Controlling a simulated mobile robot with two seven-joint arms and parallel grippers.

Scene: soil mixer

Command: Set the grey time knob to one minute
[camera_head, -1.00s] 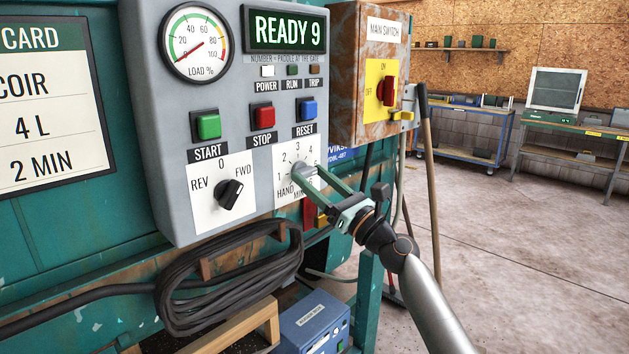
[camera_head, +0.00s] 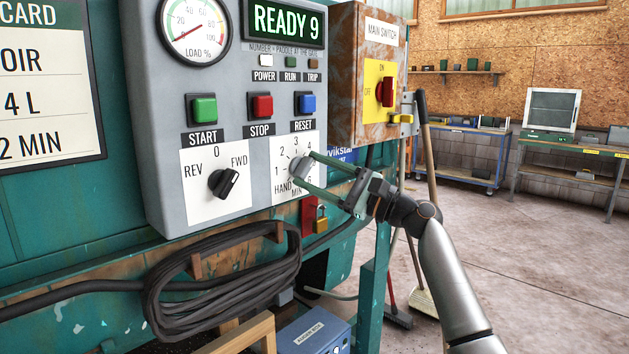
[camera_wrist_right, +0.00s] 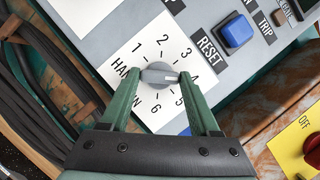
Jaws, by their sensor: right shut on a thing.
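The grey time knob (camera_head: 301,168) sits on a white dial plate marked HAND and 1 to 6, low on the right of the grey control panel (camera_head: 165,150). My right gripper (camera_head: 306,171) reaches it from the right, its green fingers shut on either side of the knob. In the right wrist view the knob (camera_wrist_right: 159,74) has its grey bar lying between the two fingertips (camera_wrist_right: 161,79). The pale mark on the bar is at its right end, toward the 4; HAND lies on the opposite side. My left gripper is not in view.
The black REV/FWD selector (camera_head: 224,183) and the START (camera_head: 204,109), STOP (camera_head: 262,106) and RESET (camera_head: 306,104) buttons are close by. The rusty main switch box (camera_head: 342,80) stands right of the panel. A coiled cable (camera_head: 225,280) hangs below. The display (camera_head: 285,26) reads READY 9.

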